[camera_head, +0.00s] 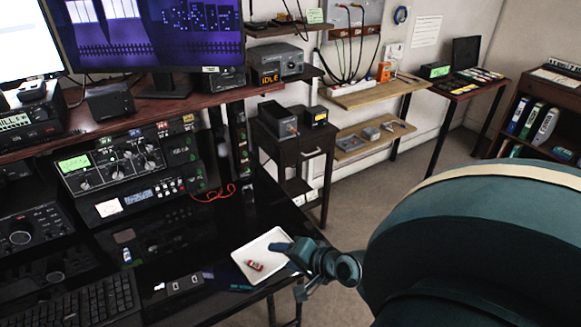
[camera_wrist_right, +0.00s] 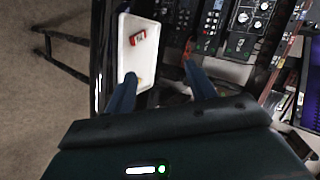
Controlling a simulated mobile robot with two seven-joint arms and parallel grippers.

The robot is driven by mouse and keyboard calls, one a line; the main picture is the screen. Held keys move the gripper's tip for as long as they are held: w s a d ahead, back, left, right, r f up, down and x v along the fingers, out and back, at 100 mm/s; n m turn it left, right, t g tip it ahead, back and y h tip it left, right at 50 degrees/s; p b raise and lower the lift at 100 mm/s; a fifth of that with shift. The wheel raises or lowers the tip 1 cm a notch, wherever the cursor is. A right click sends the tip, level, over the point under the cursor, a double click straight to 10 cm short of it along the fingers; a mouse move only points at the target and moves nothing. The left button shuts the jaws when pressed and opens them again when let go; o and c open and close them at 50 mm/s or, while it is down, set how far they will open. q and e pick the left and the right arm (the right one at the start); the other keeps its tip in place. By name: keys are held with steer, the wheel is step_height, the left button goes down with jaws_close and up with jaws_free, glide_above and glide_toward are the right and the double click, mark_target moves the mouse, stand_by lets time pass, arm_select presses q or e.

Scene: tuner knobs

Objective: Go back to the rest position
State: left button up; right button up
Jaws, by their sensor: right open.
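My right gripper (camera_head: 290,268) is at the front right of the black desk, over or just beside the right edge of a white tray (camera_head: 248,246). In the right wrist view my right gripper (camera_wrist_right: 160,85) is open, with its two dark blue fingers apart and nothing between them. A small red and white item (camera_head: 254,266) lies in the tray; it also shows in the right wrist view (camera_wrist_right: 138,37), beyond the fingers. My left gripper is in neither view.
The black desk (camera_head: 215,220) holds a tuner panel with knobs (camera_head: 115,163), a keyboard (camera_head: 75,302) and small parts. A dark side cabinet (camera_head: 292,150) stands behind it. The floor (camera_head: 365,200) to the right is open. My own arm covers the lower right.

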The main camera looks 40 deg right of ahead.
steer(key=shift+s+r, duration=0.4)
steer(key=shift+s, duration=0.2)
